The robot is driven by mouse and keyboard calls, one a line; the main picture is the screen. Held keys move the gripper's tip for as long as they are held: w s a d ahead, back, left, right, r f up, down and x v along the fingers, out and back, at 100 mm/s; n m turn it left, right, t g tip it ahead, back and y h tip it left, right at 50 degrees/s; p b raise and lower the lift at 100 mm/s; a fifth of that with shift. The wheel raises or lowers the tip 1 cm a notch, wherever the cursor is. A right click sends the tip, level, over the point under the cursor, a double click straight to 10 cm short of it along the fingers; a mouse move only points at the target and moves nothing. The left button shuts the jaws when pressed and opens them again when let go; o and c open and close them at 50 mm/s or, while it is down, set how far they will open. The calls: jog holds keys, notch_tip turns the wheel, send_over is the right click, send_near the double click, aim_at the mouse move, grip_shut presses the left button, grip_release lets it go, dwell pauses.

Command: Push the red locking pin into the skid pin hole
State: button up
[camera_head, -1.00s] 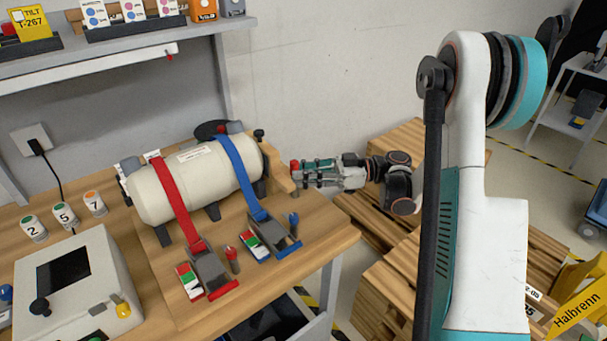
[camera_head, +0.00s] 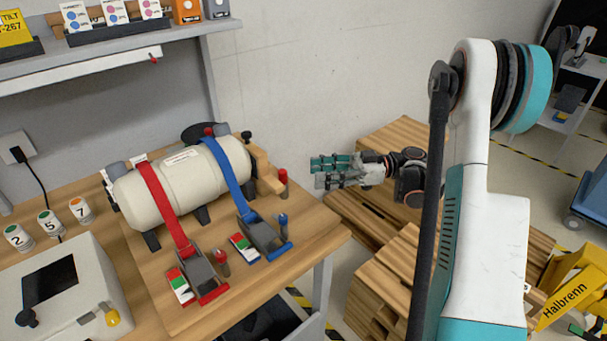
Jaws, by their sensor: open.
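The red locking pin (camera_head: 283,177) stands upright at the right end of the wooden skid (camera_head: 268,180), beside the stepped end block. Its red head shows; the pin hole is hidden, and I cannot tell how deep the pin sits. My gripper (camera_head: 318,173) is to the right of the pin, lying roughly level with its fingers pointing left toward it. The fingers are open and empty, with a visible gap between them and the pin.
A cream cylinder (camera_head: 200,172) lies on the skid under a red strap (camera_head: 164,208) and a blue strap (camera_head: 226,175), with ratchets in front. A grey control box (camera_head: 95,270) stands at left. Wooden pallets (camera_head: 385,290) lie right of the bench. A shelf hangs above.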

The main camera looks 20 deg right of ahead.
jog(key=v, duration=0.4)
dwell(0.5)
